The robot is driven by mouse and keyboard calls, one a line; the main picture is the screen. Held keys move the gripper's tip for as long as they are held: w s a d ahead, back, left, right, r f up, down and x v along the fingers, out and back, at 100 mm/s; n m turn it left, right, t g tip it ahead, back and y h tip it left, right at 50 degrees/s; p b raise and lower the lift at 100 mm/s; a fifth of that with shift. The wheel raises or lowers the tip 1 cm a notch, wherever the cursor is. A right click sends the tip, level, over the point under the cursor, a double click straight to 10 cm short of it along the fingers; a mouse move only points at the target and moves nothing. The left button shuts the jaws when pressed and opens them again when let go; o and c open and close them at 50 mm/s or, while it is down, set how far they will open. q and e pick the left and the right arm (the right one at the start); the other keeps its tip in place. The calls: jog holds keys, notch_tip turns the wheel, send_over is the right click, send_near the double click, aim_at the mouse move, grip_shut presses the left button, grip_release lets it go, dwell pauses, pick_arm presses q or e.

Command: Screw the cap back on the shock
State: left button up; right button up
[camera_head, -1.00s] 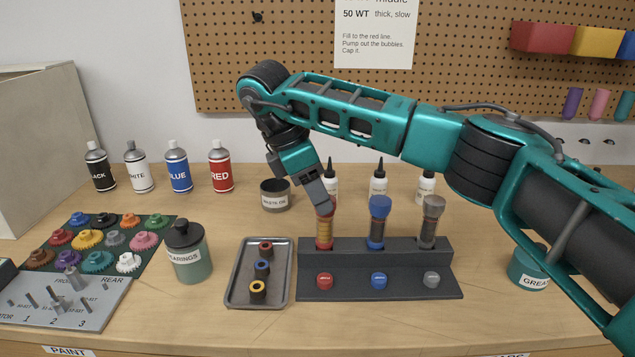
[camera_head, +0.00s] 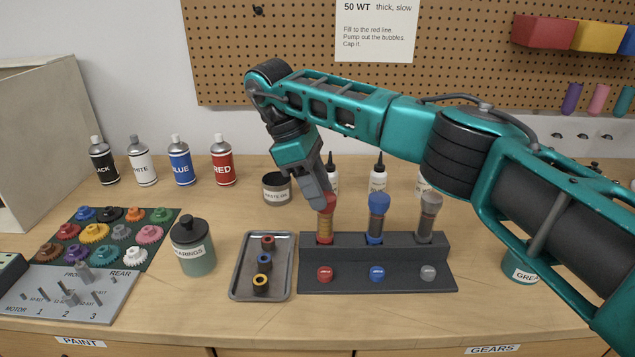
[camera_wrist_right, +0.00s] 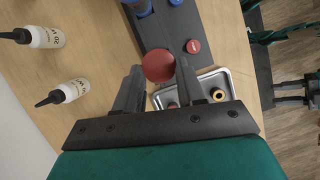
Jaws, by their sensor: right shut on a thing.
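My right gripper (camera_head: 326,197) reaches down from above and is shut on the red cap (camera_head: 328,205) at the shock's top. In the right wrist view the round red cap (camera_wrist_right: 158,67) sits between the two dark fingertips (camera_wrist_right: 160,75). The fingers partly hide the cap, and I cannot tell how tightly it sits on the body.
A blue shock (camera_head: 377,218) and a grey shock (camera_head: 428,220) stand to the right in the same stand. A metal tray (camera_head: 240,285) with several rings lies left of it. Dropper bottles (camera_head: 378,180) and a waste-oil cup (camera_head: 277,190) stand behind. Front table is clear.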

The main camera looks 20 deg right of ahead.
jog(key=shift+r+m, duration=0.1)
jog(key=shift+m, duration=0.2)
jog(key=shift+m+p, duration=0.35)
jog(key=shift+m, duration=0.15)
jog(key=m, duration=0.1)
jog(key=m+g+y, duration=0.1)
jog(key=shift+w+d+m, duration=0.15)
jog(key=shift+w+m, duration=0.05)
jog(key=shift+m, duration=0.1)
jog(key=o, duration=1.1)
jog(key=shift+r, duration=2.4)
